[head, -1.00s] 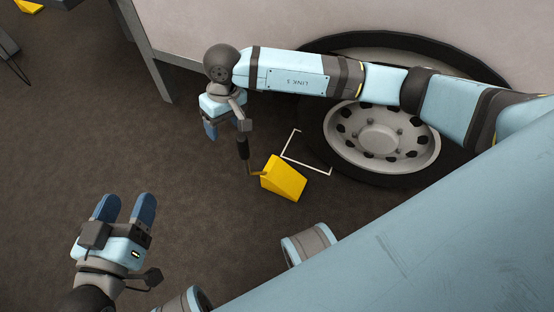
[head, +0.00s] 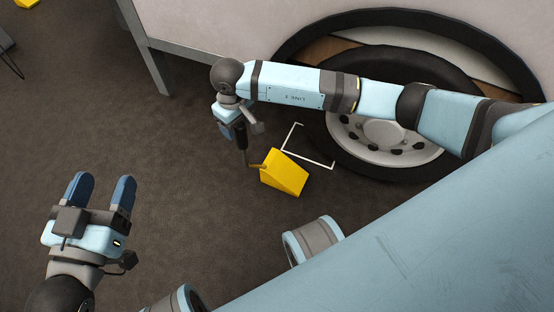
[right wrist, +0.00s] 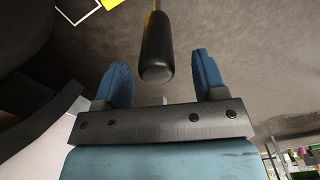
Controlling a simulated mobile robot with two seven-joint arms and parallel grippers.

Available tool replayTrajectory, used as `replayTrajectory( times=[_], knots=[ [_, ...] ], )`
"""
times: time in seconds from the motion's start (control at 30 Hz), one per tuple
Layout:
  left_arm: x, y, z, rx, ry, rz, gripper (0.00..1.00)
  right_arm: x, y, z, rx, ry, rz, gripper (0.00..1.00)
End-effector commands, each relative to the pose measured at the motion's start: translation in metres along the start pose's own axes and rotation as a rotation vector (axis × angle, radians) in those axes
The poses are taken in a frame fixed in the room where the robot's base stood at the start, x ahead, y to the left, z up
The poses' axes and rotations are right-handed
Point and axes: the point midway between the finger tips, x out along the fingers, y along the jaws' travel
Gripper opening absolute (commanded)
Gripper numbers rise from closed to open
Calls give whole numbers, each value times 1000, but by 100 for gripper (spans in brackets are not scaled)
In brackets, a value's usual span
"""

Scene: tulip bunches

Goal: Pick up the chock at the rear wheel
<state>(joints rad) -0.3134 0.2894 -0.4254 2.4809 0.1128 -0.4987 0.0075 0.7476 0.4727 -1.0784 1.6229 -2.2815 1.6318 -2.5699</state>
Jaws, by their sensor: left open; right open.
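The yellow wedge-shaped chock (head: 286,172) stands on the dark ground beside the rear wheel (head: 375,132). A dark handle (head: 242,152) sticks out from its left side; in the right wrist view the black handle grip (right wrist: 157,50) points toward the gripper. My right gripper (head: 233,131) is at the handle's end, seen partly from behind in the head view. In the right wrist view it is open (right wrist: 160,78), with the grip's end between its blue fingers and no visible contact. My left gripper (head: 101,190) is open and empty at lower left, well away from the chock.
A white corner marking (head: 290,139) lies on the ground between the chock and wheel. The pale vehicle side (head: 210,25) and a grey leg (head: 148,58) stand behind my right arm. Another yellow object (head: 26,3) is at top left. Ground at left is clear.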

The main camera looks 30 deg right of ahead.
Motion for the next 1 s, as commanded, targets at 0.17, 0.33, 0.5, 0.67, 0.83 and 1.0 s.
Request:
replayTrajectory(
  times=[0.17,0.33,0.5,0.67,0.83,1.0],
  knots=[
    [5,-8,2,97,56,-6,64,33,2,1,1,-2,-2,65],
    [7,-12,-9,143,83,-6,64,34,2,0,0,0,-1,65],
    [6,-12,-10,139,85,-5,64,34,2,0,0,-1,0,49],
    [5,-10,-8,129,79,-6,64,34,2,0,0,-1,0,12],
    [4,-9,-5,122,72,-7,64,34,3,0,0,-1,0,0],
    [4,-9,-3,120,67,-7,64,33,3,0,1,1,1,0]
  ],
)
